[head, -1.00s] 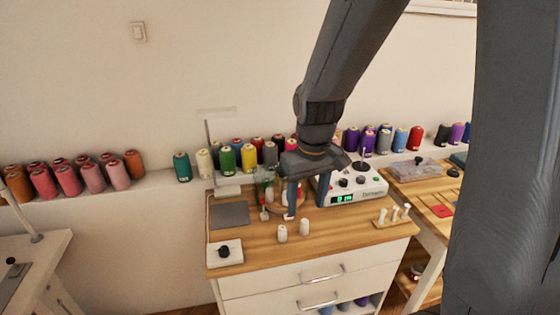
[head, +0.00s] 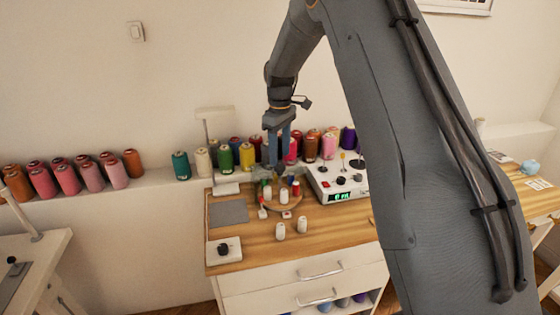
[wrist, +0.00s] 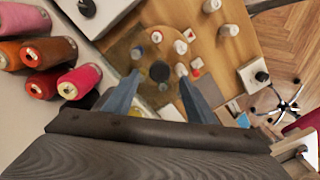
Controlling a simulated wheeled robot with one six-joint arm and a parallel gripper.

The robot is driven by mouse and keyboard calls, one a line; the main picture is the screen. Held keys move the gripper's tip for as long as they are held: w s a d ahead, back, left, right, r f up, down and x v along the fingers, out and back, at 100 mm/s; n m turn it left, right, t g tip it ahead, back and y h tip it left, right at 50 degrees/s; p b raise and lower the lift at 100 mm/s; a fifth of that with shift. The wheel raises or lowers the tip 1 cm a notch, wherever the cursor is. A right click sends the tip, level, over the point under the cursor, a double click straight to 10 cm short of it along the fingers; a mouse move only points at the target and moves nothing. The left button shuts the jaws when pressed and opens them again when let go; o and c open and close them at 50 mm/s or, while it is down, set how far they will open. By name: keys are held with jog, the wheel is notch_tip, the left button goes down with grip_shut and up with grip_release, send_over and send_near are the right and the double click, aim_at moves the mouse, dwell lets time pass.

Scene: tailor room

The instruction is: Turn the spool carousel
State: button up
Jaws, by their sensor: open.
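The spool carousel (head: 291,207) is a low round wooden disc on the wooden worktop, with small spools standing around it. In the wrist view the disc (wrist: 124,47) lies below my gripper, with a dark round hub (wrist: 159,71) in its middle. Small spools stand near its edge, among them a white one (wrist: 180,46) and a red one (head: 295,188). My gripper (head: 279,166) points down above the carousel. Its fingers (wrist: 159,72) are open and empty, one on either side of the hub in the wrist view. Whether they touch anything cannot be told.
Two white spools (head: 280,231) stand on the worktop in front of the carousel. A white box with a lit display (head: 338,186) stands to the right. Large thread cones (head: 226,158) line the ledge behind. A white block with a black knob (head: 223,250) sits front left.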

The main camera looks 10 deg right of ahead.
aim_at(280, 166)
jog(key=shift+f+p, duration=0.55)
jog(key=shift+f, duration=1.55)
jog(key=shift+c, duration=0.4)
grip_shut()
